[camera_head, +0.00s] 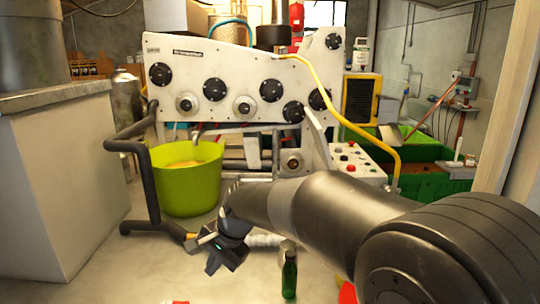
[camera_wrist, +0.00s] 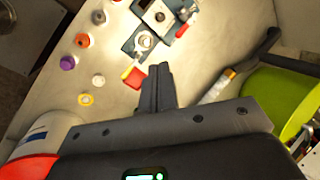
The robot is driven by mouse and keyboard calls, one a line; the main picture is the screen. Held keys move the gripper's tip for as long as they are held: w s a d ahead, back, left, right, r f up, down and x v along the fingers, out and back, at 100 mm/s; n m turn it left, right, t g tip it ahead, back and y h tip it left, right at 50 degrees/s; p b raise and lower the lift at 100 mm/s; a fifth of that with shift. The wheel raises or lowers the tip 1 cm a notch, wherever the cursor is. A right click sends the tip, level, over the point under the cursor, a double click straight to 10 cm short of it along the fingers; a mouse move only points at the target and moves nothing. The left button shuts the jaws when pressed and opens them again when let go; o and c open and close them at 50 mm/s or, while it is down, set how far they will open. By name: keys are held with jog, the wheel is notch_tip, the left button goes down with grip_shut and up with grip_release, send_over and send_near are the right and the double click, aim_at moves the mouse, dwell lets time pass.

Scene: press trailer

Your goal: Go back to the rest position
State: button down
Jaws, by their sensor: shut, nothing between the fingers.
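My gripper (camera_head: 212,266) hangs at the end of my dark arm in the lower middle of the head view, in front of the lime-green tub. In the wrist view my gripper (camera_wrist: 160,70) shows its two dark fingers together, with nothing between them. The fingers point over a pale surface and appear clear of the small items there.
A green bottle (camera_head: 289,276) stands right of my gripper. Small coloured items, including a purple one (camera_wrist: 68,62), lie in the wrist view. A grey cabinet (camera_head: 60,190) stands left.

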jog(key=s+d+r+n+t+h, duration=0.15)
jog(key=s+d, duration=0.25)
jog(key=d, duration=0.4)
jog(key=s+d+r+n+t, duration=0.1)
jog(key=s+d+r, duration=0.2)
jog(key=d, duration=0.4)
jog(key=s+d+f+n+t+h, duration=0.1)
jog(key=s+d+n+h, duration=0.2)
jog(key=s+d, duration=1)
jog(key=shift+d+t, duration=0.2)
jog(key=shift+t, duration=0.15)
dwell(1.1)
